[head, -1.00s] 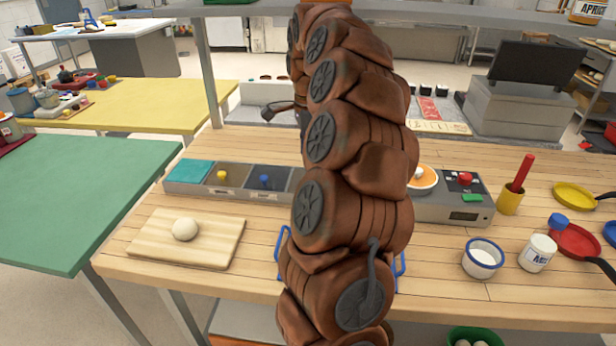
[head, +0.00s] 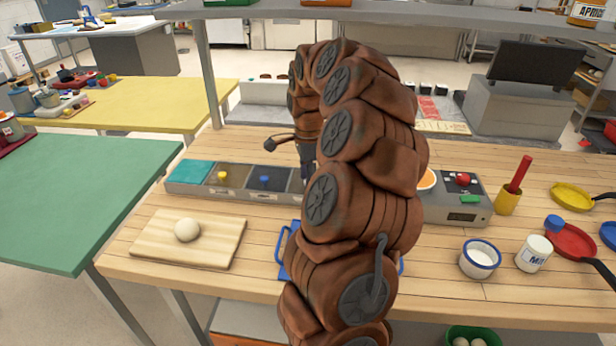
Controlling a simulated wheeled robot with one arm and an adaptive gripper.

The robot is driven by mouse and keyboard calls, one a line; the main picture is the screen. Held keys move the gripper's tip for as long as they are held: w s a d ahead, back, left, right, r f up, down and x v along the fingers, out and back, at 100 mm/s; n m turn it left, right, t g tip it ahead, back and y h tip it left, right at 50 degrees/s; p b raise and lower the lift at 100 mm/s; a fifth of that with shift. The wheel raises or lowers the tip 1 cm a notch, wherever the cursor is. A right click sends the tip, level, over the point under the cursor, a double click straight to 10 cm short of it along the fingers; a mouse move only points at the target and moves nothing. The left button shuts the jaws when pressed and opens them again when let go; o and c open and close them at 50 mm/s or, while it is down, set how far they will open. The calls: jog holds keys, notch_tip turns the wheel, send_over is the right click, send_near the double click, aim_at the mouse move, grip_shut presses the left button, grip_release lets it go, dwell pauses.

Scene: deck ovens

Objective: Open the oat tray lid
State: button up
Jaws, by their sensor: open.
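A long grey box (head: 234,194) stands on the wooden worktop and has several covered compartments. From the left, its covers are a plain teal one (head: 190,172), a brown one with a yellow knob (head: 228,181), and a dark grey one with a blue knob (head: 268,185). The labels on its front are too small to read, so I cannot tell which is the oat tray lid. My gripper (head: 306,168) is only partly visible beyond the arm, at the right part of the box. It is open. My arm hides the box's right side.
A dough ball (head: 187,230) sits on a cutting board (head: 160,249) in front of the box. A blue-handled tray (head: 284,258) lies partly behind my arm. A shelf (head: 440,14) spans above.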

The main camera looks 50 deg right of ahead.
jog(key=shift+c, duration=0.2)
grip_shut()
dwell(0.4)
